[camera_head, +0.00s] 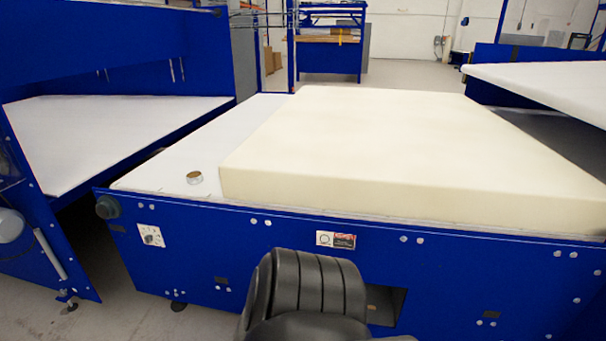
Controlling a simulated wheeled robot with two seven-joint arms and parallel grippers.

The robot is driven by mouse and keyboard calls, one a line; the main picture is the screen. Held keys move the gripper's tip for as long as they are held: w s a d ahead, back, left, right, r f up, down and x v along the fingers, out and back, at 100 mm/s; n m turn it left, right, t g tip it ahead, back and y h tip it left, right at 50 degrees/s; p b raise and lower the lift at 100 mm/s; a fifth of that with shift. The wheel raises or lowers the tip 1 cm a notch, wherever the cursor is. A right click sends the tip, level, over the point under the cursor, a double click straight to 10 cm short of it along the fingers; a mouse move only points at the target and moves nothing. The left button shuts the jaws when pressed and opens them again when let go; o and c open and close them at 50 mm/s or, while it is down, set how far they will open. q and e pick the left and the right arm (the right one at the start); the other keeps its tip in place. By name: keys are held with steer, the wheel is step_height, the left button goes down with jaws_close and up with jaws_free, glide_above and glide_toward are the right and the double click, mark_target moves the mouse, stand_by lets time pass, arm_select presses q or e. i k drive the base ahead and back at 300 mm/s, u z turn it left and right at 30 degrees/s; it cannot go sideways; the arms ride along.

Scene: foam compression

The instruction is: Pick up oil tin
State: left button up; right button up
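A small round tin (195,178), apparently the oil tin, stands on the white top of the blue machine, left of the big foam block and near the front edge. It is pale with a brownish top. I cannot read any label on it. Neither of my grippers shows in the head view. A dark, ribbed part at the bottom middle looks like part of my own body, with no fingers visible on it. Nothing touches the tin.
A thick cream foam block (390,140) covers most of the blue machine's white top (190,150). A bare strip surrounds the tin. Another blue machine with a white bed (105,130) stands left, and a raised white panel (550,85) is at right.

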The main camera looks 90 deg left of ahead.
mark_target(192, 177)
steer(key=i, duration=1.15)
steer(key=u, duration=3.55)
steer(key=i, duration=0.95)
steer(key=z, duration=0.05)
